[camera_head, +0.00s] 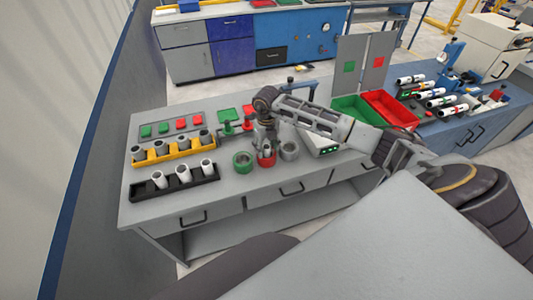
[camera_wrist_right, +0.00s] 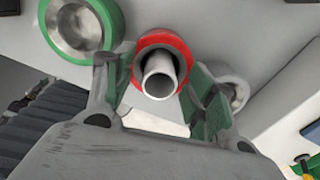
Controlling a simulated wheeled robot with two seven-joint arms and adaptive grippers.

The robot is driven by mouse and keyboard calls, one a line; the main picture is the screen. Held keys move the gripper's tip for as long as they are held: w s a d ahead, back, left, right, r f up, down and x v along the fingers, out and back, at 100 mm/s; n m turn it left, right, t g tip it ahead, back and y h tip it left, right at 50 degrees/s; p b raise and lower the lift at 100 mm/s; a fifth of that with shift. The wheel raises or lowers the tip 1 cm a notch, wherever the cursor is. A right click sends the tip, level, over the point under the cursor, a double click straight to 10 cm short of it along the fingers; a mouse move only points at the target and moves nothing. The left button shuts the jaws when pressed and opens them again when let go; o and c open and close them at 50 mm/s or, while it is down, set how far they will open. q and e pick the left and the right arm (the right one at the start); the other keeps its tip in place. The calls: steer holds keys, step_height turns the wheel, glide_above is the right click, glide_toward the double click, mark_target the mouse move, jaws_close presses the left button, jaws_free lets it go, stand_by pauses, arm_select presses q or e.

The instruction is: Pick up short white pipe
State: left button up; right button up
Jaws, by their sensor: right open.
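A short white pipe (camera_wrist_right: 158,76) stands in a red ring-shaped holder (camera_wrist_right: 172,40) in the right wrist view. In the head view the pipe (camera_head: 267,149) and the red holder (camera_head: 266,161) are on the grey bench, partly hidden by my right gripper (camera_head: 265,139). The gripper points down over them. In the right wrist view, the green-padded fingers of my right gripper (camera_wrist_right: 160,88) are apart, one on each side of the pipe. Whether they touch it cannot be told. Three more white pipes (camera_head: 183,173) stand in a black rack (camera_head: 146,192). My left gripper is not in view.
A green holder (camera_head: 242,162) and a grey holder (camera_head: 289,150) flank the red one closely. A yellow rack (camera_head: 175,152) with several grey pipes stands at the left. Green (camera_head: 359,107) and red bins (camera_head: 391,108) sit at the right.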

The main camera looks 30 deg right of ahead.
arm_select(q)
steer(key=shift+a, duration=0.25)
arm_select(e)
steer(key=shift+c, duration=0.9)
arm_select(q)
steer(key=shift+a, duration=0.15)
arm_select(e)
steer(key=c, duration=0.9)
steer(key=shift+r, duration=0.15)
step_height(320, 180, up, 9)
steer(key=shift+f+b, duration=0.1)
steer(key=shift+b, duration=0.5)
steer(key=shift+r, duration=0.4)
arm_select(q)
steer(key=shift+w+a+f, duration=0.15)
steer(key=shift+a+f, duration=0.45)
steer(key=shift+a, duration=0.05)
